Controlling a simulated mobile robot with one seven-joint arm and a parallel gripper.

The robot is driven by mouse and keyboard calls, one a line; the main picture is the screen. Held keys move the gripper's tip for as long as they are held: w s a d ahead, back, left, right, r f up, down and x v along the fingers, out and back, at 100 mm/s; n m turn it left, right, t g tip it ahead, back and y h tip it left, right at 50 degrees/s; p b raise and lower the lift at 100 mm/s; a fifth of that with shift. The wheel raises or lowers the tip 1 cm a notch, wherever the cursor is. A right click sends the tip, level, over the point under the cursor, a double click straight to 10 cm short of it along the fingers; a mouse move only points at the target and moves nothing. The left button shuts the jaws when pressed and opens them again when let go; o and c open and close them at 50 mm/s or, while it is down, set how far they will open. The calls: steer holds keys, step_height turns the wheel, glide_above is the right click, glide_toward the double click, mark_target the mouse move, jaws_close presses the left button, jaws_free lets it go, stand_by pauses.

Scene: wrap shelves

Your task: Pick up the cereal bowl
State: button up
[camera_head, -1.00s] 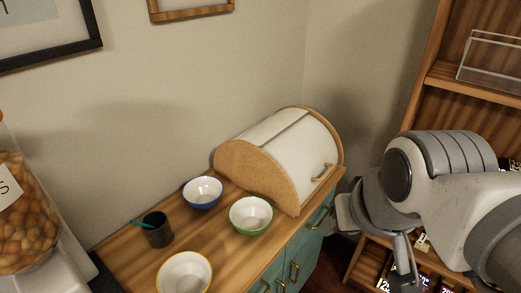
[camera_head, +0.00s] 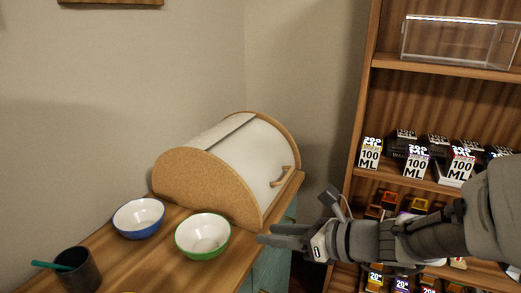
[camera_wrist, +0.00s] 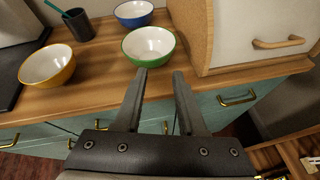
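Three bowls with white insides stand on the wooden counter, and I cannot tell which is the cereal bowl. The green bowl (camera_head: 203,236) is near the counter's front edge; it also shows in the wrist view (camera_wrist: 149,46). The blue bowl (camera_head: 139,218) is behind it, at the top of the wrist view (camera_wrist: 133,13). The yellow bowl (camera_wrist: 47,65) shows only at the left of the wrist view. My gripper (camera_head: 266,239) points left, just right of the green bowl. In the wrist view my gripper (camera_wrist: 160,74) is open and empty, with its fingertips pointing at the green bowl.
A bread box (camera_head: 228,170) stands right behind the green bowl. A dark cup (camera_head: 78,270) with a teal utensil is at the counter's left. A wooden shelf (camera_head: 379,63) with several small boxes stands right. Green drawers (camera_wrist: 216,101) with brass handles are below.

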steer(key=w+f+m+t, duration=0.1)
steer(key=w+f+m, duration=0.1)
steer(key=p, duration=0.6)
glide_toward(224, 222)
steer(key=w+a+f, duration=0.1)
steer(key=w+a, duration=0.1)
steer(key=shift+a+f+m, duration=0.25)
steer(key=shift+f+m, duration=0.05)
steer(key=shift+f, duration=0.05)
steer(key=shift+b+x, duration=0.35)
steer(key=shift+x, duration=2.95)
steer(key=shift+s, duration=0.1)
jaws_close()
